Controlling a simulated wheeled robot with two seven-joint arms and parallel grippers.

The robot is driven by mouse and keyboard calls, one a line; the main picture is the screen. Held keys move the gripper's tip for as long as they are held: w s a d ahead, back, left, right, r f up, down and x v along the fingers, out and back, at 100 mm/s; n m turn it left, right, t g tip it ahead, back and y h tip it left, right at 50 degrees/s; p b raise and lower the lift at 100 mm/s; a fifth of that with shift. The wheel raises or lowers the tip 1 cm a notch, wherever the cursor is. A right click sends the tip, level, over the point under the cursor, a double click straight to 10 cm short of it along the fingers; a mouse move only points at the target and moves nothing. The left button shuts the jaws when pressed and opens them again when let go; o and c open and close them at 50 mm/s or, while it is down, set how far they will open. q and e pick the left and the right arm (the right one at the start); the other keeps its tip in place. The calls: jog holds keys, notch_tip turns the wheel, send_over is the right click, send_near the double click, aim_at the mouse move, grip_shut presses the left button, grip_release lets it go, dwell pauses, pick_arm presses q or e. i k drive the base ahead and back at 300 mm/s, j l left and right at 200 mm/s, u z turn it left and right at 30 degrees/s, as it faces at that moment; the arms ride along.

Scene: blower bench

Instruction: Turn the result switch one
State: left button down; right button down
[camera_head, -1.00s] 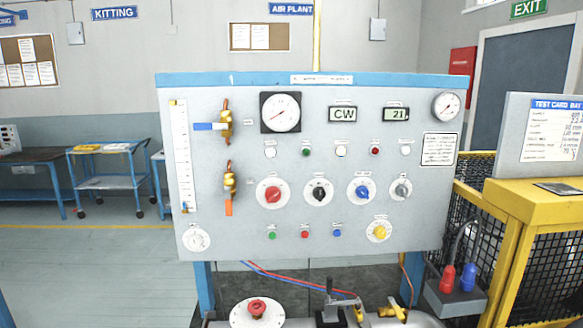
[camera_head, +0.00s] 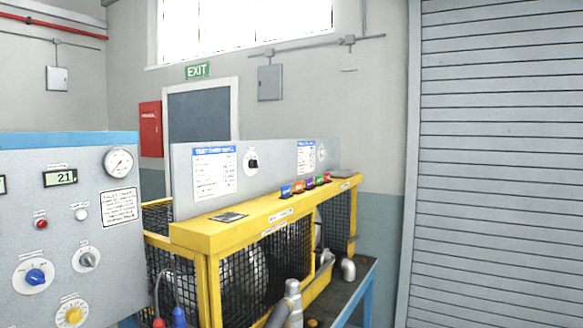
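No switch with a readable "result" label shows. A black rotary knob (camera_head: 252,162) on a pale plate sits on the grey upright board (camera_head: 270,185) above the yellow cage, between two test cards. A second round dial (camera_head: 321,152) sits near the board's right end, too small to read. On the control panel at the left are a blue knob (camera_head: 35,277), a grey knob (camera_head: 87,260) and a yellow knob (camera_head: 73,314). Neither of my grippers is in view.
The yellow guard cage (camera_head: 205,243) with black mesh stands right of the panel (camera_head: 125,280). Several coloured blocks (camera_head: 286,191) line its top. Grey pipes (camera_head: 292,295) rise in front. A roller shutter (camera_head: 500,160) fills the right side.

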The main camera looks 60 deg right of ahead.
aim_at(253, 163)
jog(key=z, duration=2.1)
jog(key=i+j, duration=0.05)
jog(key=j, duration=0.05)
